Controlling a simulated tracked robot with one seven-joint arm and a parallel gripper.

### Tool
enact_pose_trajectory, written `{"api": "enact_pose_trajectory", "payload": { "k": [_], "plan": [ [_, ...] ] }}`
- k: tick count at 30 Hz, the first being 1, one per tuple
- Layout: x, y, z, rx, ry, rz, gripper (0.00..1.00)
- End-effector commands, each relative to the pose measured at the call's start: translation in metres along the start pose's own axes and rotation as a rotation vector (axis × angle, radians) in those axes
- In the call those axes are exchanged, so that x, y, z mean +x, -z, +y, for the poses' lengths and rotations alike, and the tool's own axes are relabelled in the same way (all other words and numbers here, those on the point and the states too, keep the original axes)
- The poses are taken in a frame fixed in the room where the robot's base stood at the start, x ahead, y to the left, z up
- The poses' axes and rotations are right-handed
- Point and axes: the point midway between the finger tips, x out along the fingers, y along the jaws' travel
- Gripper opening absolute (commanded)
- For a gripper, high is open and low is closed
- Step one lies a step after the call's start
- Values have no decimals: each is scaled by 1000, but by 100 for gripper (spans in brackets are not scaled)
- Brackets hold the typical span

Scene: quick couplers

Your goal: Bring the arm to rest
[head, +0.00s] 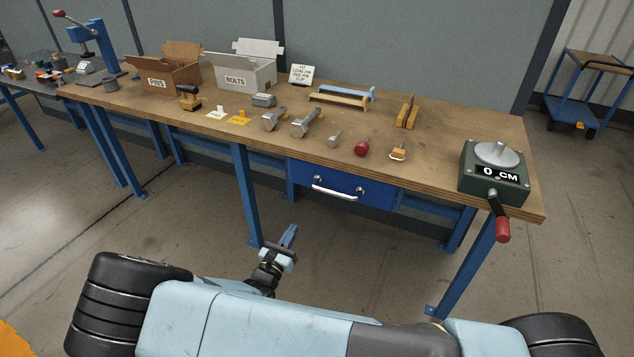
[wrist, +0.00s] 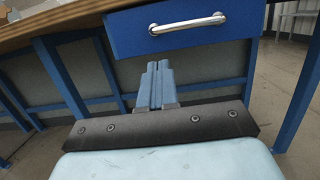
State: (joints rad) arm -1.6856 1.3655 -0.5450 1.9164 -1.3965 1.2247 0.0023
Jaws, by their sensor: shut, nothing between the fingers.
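My gripper (head: 289,234) is low in front of the workbench (head: 470,120), below the tabletop and near my own body in the head view. Its two blue fingers lie together with nothing between them. In the wrist view my gripper (wrist: 157,68) points toward the underside of the bench, below the blue drawer (wrist: 185,30) with its silver handle. The fingers appear apart from the drawer in the head view. The rest of my arm is mostly hidden behind my body.
On the bench stand a PINS box (head: 170,75), a BOLTS box (head: 243,70), several bolts and pins, and a green device (head: 494,172) with a red-handled crank at the right. Blue bench legs (head: 245,195) flank the gripper. A blue cart (head: 585,95) stands behind right.

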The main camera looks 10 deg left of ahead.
Motion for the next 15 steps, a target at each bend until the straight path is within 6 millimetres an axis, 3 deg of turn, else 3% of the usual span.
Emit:
{"api": "enact_pose_trajectory", "payload": {
  "k": [8, 15],
  "plan": [
    [15, -11, -11, 33, 75, 30, 0],
    [58, -46, -53, 149, 328, 128, 0]
  ]
}}
